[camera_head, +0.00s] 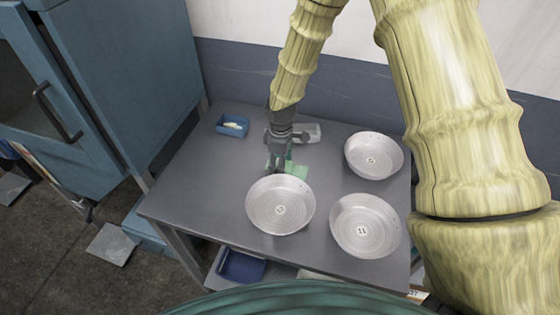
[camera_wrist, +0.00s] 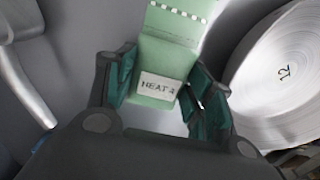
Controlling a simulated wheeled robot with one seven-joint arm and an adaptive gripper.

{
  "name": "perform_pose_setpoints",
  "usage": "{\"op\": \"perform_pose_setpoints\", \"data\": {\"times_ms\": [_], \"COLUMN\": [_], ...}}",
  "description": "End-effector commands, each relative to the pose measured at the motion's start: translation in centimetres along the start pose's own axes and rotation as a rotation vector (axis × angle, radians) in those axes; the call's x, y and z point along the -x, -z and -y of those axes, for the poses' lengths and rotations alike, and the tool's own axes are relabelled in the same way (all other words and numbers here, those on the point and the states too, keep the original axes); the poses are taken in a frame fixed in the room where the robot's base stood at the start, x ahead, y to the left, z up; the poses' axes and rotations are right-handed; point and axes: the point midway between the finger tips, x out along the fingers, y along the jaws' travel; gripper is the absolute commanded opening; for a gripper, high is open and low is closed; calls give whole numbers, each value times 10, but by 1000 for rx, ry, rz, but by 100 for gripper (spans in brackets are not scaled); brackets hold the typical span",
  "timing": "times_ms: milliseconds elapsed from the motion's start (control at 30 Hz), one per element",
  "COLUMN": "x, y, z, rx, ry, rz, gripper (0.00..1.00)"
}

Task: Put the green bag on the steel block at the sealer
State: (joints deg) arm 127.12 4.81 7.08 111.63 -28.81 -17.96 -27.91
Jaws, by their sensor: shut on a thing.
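A green bag (camera_head: 298,171) shows at my gripper (camera_head: 279,165), over the middle of the grey table. In the wrist view, the fingers of my gripper (camera_wrist: 165,95) are closed on the two sides of the green bag (camera_wrist: 160,60). The bag has a white label that seems to read "HEAT 4" and a row of white marks near its far end. I cannot tell whether the bag touches the table. A pale grey block-like thing (camera_head: 308,132) lies just behind my gripper; I cannot tell whether it is the steel block or part of the sealer.
Round metal pans stand on the table (camera_head: 185,170): one in front (camera_head: 280,207), one at front right (camera_head: 365,228), one at back right (camera_head: 374,155). A small blue bin (camera_head: 232,125) with something pale inside is at back left. The table's left side is clear.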

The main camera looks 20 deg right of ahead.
Motion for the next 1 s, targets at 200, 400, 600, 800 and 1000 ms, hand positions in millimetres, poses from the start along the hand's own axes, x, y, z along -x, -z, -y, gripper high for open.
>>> {"op": "perform_pose_setpoints", "data": {"times_ms": [200,400,600,800,1000], "x": [0,-2,-2,2,13], "y": [0,1,0,0,0], "z": [0,0,0,0,-1], "rx": [0,0,0,-1,-2], "ry": [-1,-1,0,-1,-2], "rz": [0,0,0,-1,-3], "gripper": [27,62,62,62,62]}}
